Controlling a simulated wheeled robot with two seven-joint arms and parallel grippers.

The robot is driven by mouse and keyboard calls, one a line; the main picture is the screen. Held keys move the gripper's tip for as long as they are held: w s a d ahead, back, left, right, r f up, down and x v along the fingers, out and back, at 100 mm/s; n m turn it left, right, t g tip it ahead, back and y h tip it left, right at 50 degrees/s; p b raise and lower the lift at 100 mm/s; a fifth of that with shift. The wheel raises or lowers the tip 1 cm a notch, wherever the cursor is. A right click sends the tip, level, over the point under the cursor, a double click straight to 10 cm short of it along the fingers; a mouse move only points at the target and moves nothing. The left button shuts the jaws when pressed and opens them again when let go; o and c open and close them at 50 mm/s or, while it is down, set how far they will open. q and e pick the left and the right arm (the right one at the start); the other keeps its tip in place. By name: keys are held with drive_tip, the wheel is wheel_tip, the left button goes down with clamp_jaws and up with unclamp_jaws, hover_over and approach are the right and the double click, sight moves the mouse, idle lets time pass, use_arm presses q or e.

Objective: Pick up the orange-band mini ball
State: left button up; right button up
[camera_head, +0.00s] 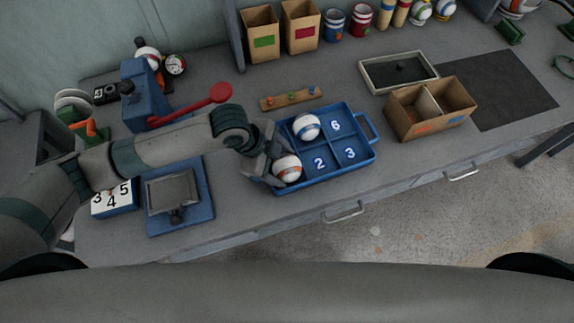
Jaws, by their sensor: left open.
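A white mini ball with an orange-red band (287,168) sits in the front left compartment of the blue tray (376,127). My left gripper (271,165) is open at the ball's left side, with its fingers close to the ball. I cannot tell whether they touch it. Part of the ball's left side is hidden by the gripper. My right gripper is not in view.
A blue press with a red lever (206,103) stands behind my left arm. A blue-based stand (180,207) lies in front of it. A wooden strip with coloured pegs (291,98) lies behind the tray. A divided cardboard box (430,112) stands to the right.

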sight(287, 160)
use_arm(q)
drive_tip(key=shift+c, duration=0.6)
drive_tip(key=c, duration=0.5)
drive_tip(key=shift+c, duration=0.2)
drive_tip(key=shift+r, duration=0.1)
drive_tip(key=shift+r, duration=0.35)
drive_tip(key=r+b, duration=0.2)
drive_tip(key=r, duration=0.1)
drive_tip(key=shift+w+d+r, duration=0.15)
drive_tip(key=shift+d+r, duration=0.05)
drive_tip(key=w+d+r+b, duration=0.3)
drive_tip(key=w+d+r, duration=0.2)
drive_tip(key=d, duration=0.5)
drive_tip(key=shift+r, duration=0.9)
